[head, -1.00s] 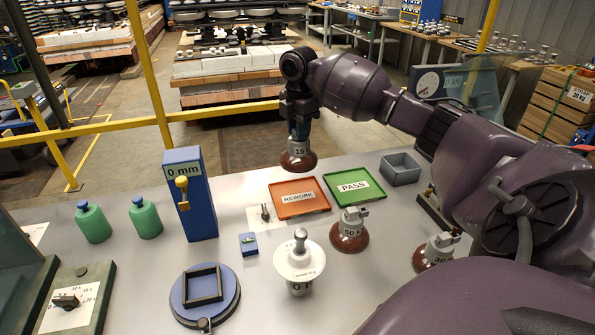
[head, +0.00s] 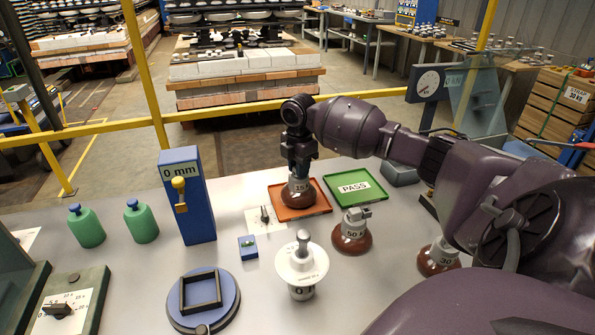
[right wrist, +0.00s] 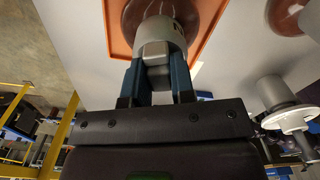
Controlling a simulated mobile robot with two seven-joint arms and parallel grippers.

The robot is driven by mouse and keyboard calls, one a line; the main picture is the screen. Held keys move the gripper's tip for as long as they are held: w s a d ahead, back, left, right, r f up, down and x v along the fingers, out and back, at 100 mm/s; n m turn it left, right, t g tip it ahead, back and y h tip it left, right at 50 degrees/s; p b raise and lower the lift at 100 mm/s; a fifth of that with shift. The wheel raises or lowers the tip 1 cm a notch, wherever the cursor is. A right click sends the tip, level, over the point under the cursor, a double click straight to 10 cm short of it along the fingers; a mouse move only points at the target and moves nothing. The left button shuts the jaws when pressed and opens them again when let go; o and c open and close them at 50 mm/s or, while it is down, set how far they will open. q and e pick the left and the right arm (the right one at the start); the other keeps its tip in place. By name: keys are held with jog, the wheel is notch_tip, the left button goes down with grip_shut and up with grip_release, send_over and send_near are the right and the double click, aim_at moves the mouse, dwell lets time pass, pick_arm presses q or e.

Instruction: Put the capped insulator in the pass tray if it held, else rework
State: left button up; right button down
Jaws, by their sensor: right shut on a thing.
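My right gripper (head: 299,172) is shut on the grey cap of a brown insulator (head: 299,194), whose label seems to read 15. The insulator is upright over the orange rework tray (head: 319,208) and covers its label; I cannot tell whether it touches the tray floor. In the right wrist view, the blue fingers (right wrist: 155,85) grip the cap's sides, with the orange tray (right wrist: 122,45) behind. The green pass tray (head: 373,196) is empty, just right of it. My left gripper is not in view.
Brown insulators marked 50 (head: 351,238) and 30 (head: 438,260) stand nearby. A white-disc piece (head: 302,264) stands in front. A blue gauge post (head: 193,205) reads 0 mm. Green weights (head: 86,228), a round blue fixture (head: 230,312) and a grey bin (head: 402,175) are also on the table.

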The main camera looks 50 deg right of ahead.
jog(key=shift+f, duration=0.3)
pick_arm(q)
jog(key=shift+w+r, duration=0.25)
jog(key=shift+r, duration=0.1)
pick_arm(e)
jog(key=c, duration=1.4)
grip_release()
jog(key=shift+f, duration=0.2)
jog(key=o, duration=0.4)
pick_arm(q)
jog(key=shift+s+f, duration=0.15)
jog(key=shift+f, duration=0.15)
pick_arm(e)
jog(key=shift+o, duration=0.2)
